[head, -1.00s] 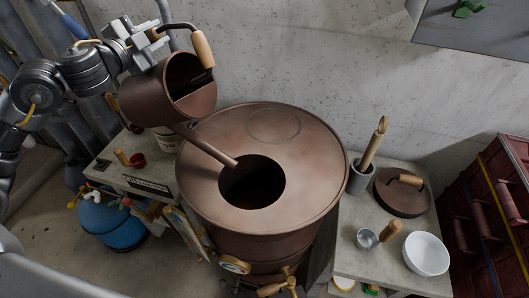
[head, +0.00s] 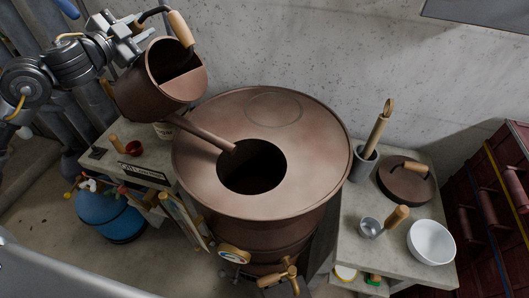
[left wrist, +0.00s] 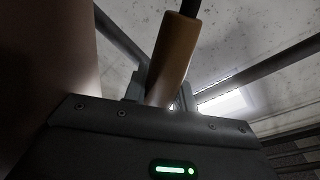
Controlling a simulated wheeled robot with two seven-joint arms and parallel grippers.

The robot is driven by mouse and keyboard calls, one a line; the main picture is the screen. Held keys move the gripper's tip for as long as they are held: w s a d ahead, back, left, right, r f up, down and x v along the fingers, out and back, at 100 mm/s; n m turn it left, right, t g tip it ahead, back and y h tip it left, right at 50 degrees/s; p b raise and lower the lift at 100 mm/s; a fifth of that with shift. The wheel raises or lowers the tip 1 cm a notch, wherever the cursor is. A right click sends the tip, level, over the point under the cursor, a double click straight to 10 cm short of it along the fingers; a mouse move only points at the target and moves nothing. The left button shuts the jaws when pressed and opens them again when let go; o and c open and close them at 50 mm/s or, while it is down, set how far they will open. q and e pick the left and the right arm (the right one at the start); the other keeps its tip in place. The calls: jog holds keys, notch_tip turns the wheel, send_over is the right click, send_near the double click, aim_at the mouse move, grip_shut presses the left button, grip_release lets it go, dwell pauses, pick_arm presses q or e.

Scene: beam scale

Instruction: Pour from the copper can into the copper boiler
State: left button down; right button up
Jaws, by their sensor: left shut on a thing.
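The copper can (head: 143,92) is at upper left in the head view, tilted, with its long spout (head: 205,133) slanting down to the right. No liquid stream shows. The left wrist view shows the wooden grip (left wrist: 174,55) between the fingers, partly hidden by the gripper body. My right gripper is not in view.
A blue tank (head: 110,217) stands at lower left. A concrete wall is behind.

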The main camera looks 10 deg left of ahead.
pick_arm(q)
jog(key=c, duration=1.7)
grip_release()
jog(key=shift+r, duration=0.2)
grip_shut()
notch_tip(320, 180, up, 7)
jog(key=p, duration=0.7)
